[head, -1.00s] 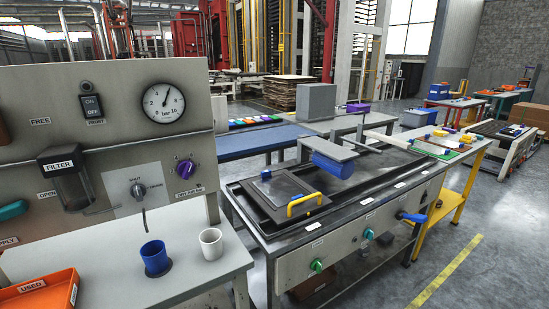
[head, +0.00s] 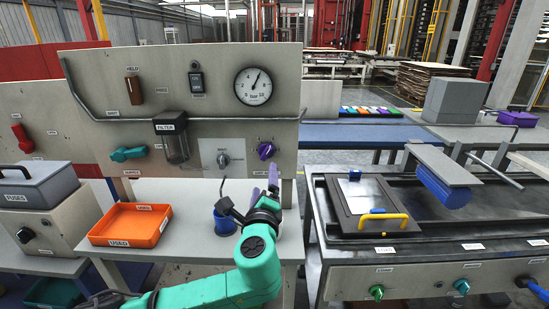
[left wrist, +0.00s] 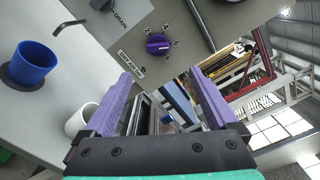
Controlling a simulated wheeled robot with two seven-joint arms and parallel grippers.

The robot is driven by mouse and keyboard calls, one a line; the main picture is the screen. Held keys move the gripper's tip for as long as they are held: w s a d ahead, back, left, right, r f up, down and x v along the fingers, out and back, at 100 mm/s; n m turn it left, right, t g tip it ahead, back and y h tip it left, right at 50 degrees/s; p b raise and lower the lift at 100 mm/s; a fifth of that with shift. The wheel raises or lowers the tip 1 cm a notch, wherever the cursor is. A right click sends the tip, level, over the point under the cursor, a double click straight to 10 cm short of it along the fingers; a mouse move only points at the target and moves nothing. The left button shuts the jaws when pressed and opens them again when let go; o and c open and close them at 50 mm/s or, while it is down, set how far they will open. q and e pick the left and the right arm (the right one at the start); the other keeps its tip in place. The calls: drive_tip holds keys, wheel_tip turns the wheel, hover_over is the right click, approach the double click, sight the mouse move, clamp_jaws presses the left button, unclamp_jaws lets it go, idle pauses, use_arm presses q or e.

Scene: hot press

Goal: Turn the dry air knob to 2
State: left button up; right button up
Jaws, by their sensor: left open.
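The purple dry air knob (head: 266,151) sits on the lower right of the grey panel (head: 220,100). In the left wrist view the knob (left wrist: 157,44) shows close, with a few numbers around it and a label below; which number it points to is hard to tell. My left gripper (head: 272,178) is just below the knob in the head view. In the left wrist view its two purple fingers (left wrist: 160,98) are spread apart and empty, with the knob beyond them and not touched. My right gripper is not in view.
A grey drain knob (head: 223,160) and a filter (head: 172,140) are left of the dry air knob. A blue cup (head: 224,222) and a white cup (left wrist: 80,121) stand below the panel. An orange tray (head: 130,224) is further left.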

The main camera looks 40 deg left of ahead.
sight(266, 155)
use_arm(q)
drive_tip(key=p+x, duration=0.3)
drive_tip(key=x, duration=1)
drive_tip(key=shift+a+f, duration=0.15)
drive_tip(key=shift+a, duration=0.1)
drive_tip(key=shift+w+a+f, duration=0.1)
drive_tip(key=shift+w+a, duration=0.15)
drive_tip(key=shift+w, duration=0.15)
drive_tip(key=shift+f, duration=0.1)
drive_tip(key=c, duration=1.4)
